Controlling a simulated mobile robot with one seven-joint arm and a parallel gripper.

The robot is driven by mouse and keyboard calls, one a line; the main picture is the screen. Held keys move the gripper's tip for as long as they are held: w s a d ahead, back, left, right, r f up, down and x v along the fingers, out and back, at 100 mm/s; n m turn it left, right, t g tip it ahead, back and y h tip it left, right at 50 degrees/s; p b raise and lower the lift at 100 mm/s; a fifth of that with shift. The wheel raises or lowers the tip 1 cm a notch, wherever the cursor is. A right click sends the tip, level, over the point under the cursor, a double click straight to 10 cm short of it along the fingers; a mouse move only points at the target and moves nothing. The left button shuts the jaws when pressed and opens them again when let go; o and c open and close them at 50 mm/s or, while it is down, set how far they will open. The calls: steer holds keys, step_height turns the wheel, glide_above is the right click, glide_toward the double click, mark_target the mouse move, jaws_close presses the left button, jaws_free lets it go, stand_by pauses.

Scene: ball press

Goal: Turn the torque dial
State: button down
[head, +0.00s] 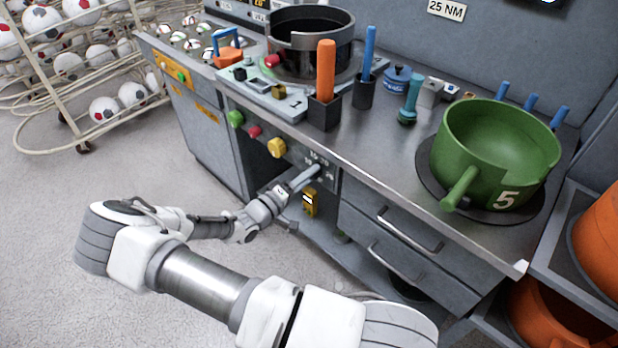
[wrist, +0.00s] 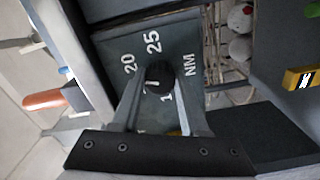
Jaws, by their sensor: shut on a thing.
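The torque dial (wrist: 158,74) is a dark round knob on a grey panel (wrist: 183,42) in the wrist view. The panel reads 20, 25 and NM, and another number is mostly hidden by a finger. My gripper (wrist: 160,92) is shut on the dial, one finger on each side. A small pale mark shows on the knob, but I cannot tell which number it points to. In the head view my gripper (head: 307,178) reaches the bench's front panel just below printed numbers and hides the dial. A sign reading 25 NM (head: 447,9) is on the back wall.
A yellow knob (head: 277,147), a red knob (head: 254,132) and a green knob (head: 236,118) sit left on the same panel. A yellow device (head: 309,203) is just below my gripper. Drawer handles (head: 409,230) stick out at right. A green pot (head: 497,155) stands on the bench.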

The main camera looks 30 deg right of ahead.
steer(key=shift+f+m+b, duration=0.1)
steer(key=shift+m+b, duration=1.9)
steer(key=shift+m, duration=5.3)
steer(key=shift+c, duration=2.1)
jaws_free()
steer(key=p+v, duration=0.1)
steer(key=v, duration=1.6)
steer(key=shift+a, duration=0.25)
